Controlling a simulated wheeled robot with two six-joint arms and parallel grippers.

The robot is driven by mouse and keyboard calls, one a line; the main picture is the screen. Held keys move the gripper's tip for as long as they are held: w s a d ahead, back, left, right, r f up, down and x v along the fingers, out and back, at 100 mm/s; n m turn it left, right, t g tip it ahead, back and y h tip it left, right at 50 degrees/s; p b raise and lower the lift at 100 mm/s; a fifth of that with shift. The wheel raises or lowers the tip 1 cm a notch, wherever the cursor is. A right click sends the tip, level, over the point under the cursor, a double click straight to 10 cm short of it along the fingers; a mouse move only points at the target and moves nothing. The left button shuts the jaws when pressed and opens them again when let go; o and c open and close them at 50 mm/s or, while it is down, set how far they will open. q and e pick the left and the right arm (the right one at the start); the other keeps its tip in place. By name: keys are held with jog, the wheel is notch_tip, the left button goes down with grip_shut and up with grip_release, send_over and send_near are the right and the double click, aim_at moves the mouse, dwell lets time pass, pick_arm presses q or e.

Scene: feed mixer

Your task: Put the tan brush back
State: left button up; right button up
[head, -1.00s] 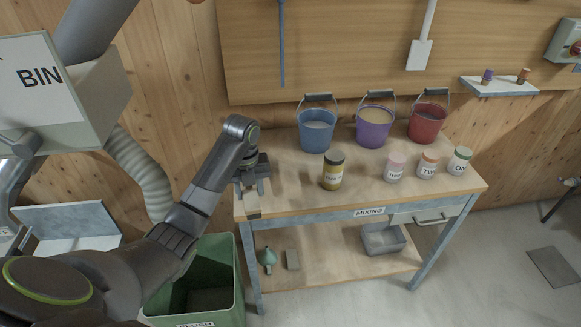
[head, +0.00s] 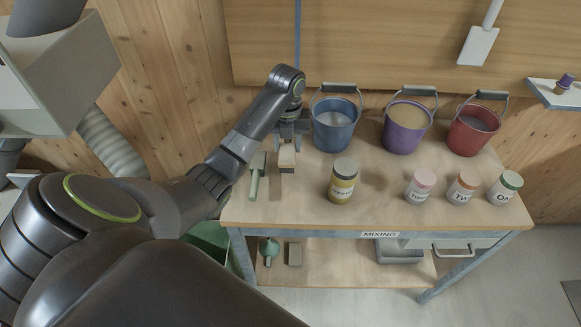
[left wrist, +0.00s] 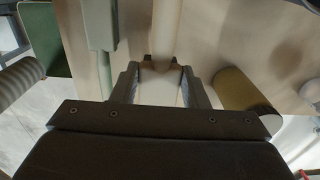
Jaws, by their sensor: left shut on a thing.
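My left gripper (head: 288,134) is over the left part of the mixing table, with its arm coming in from the left. It is shut on the tan brush (head: 287,157), a pale tan block with a darker lower part. In the left wrist view the brush (left wrist: 160,82) sits between the two fingers (left wrist: 160,88), and its pale handle runs away up the picture. I cannot tell whether it touches the table top. My right gripper is not in view.
A green-handled tool (head: 256,180) lies just left of the brush. Blue (head: 336,128), purple (head: 405,130) and red (head: 472,133) buckets stand along the back. A yellow jar (head: 342,182) and small lidded jars (head: 463,188) stand in front. The table's front left is clear.

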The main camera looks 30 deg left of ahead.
aim_at(288, 145)
pick_arm(q)
notch_tip(288, 145, down, 4)
jog(key=shift+r+b, duration=0.15)
jog(key=shift+b, duration=0.85)
notch_tip(288, 145, down, 4)
jog(key=shift+w+r+p, duration=0.1)
jog(key=shift+w+p, duration=0.05)
jog(key=shift+p, duration=0.4)
jog(key=shift+f, duration=0.65)
jog(key=o, duration=0.9)
jog(key=shift+o, duration=0.8)
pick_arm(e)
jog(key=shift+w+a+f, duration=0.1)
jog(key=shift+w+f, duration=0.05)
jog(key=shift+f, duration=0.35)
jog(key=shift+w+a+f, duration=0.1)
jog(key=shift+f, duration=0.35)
